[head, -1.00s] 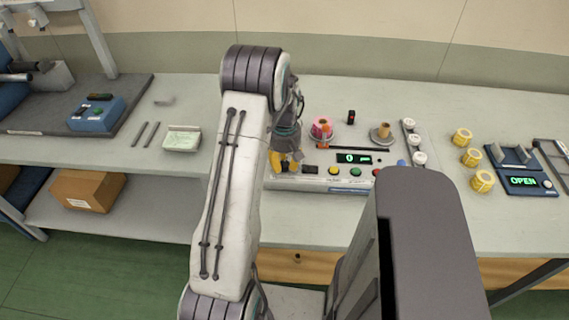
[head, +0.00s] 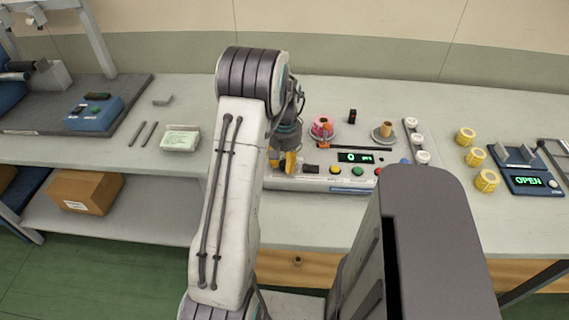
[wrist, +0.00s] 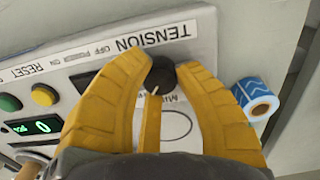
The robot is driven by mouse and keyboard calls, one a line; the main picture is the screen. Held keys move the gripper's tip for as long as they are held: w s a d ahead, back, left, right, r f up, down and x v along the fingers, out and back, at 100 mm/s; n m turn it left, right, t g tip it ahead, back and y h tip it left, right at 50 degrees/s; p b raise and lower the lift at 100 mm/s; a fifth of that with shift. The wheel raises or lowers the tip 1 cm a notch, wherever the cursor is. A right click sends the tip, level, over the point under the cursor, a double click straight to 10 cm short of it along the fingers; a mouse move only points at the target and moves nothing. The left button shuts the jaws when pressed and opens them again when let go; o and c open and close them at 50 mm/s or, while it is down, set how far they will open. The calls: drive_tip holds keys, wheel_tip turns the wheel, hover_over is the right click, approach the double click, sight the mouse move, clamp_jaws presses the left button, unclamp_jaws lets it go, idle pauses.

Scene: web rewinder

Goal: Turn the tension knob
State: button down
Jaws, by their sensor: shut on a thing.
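The tension knob (wrist: 160,76) is a dark round knob beside the printed word TENSION on the rewinder's pale panel. A pale pointer mark shows at the knob's edge. In the head view my gripper (head: 283,163) is at the left end of the rewinder panel (head: 345,183), and it hides the knob there.
Yellow (head: 335,170) and green (head: 358,171) buttons and a display reading 0 (head: 355,157) sit right of my gripper. A pink roll (head: 322,127) stands behind. A blue-and-white roll (wrist: 255,98) is beside the panel in the wrist view. Several yellow rolls (head: 475,156) stand right.

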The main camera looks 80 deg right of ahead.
sight(285, 163)
drive_tip(key=shift+a+f+m, duration=0.1)
drive_tip(key=shift+f+m, duration=0.05)
drive_tip(key=shift+m, duration=0.25)
drive_tip(key=c, duration=0.9)
unclamp_jaws()
drive_tip(key=shift+o, duration=0.2)
wheel_tip(285, 163, up, 12)
idle(0.7)
